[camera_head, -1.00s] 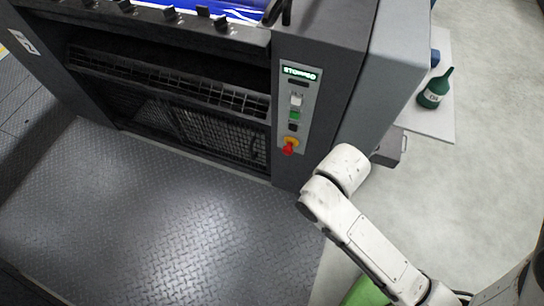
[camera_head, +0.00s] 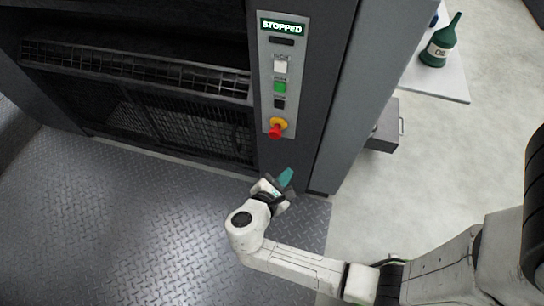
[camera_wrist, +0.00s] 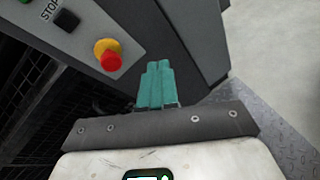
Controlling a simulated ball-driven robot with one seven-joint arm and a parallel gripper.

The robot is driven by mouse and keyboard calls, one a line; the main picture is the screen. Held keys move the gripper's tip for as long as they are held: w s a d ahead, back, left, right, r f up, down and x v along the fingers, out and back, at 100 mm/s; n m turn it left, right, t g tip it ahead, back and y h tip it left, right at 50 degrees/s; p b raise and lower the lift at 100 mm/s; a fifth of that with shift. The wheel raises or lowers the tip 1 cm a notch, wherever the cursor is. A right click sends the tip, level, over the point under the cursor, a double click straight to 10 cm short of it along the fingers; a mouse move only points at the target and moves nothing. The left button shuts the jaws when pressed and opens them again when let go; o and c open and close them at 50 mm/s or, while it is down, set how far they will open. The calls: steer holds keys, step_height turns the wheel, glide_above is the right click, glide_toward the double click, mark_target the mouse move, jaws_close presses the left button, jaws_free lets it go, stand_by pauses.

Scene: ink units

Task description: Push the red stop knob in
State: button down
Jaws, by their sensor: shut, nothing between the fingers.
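The red stop knob (camera_head: 275,132) sits on a yellow collar at the lower end of the control panel on the dark machine. In the wrist view the red knob (camera_wrist: 111,62) is left of and above the fingertips. My gripper (camera_head: 286,176) is below the knob and slightly to its right in the head view, apart from it. Its teal fingers (camera_wrist: 156,84) are shut together with nothing between them. The panel display (camera_head: 282,27) reads STOPPED.
Above the knob on the panel are a black button (camera_head: 279,103), a green button (camera_head: 280,87) and a white button (camera_head: 280,66). A grey box with a handle (camera_head: 384,128) juts out at the machine's right side. A green bottle (camera_head: 438,45) stands on a white surface. The tread-plate floor (camera_head: 150,220) is clear.

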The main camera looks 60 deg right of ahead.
mark_target(274, 136)
steer(key=w+a+f+n+t+h+b, duration=0.3)
steer(key=w+a+n+t, duration=0.2)
steer(key=n, duration=0.2)
steer(key=shift+w+n, duration=0.25)
steer(key=shift+n, duration=0.05)
steer(key=b+x, duration=0.2)
steer(key=x, duration=1.2)
steer(key=shift+x, duration=1)
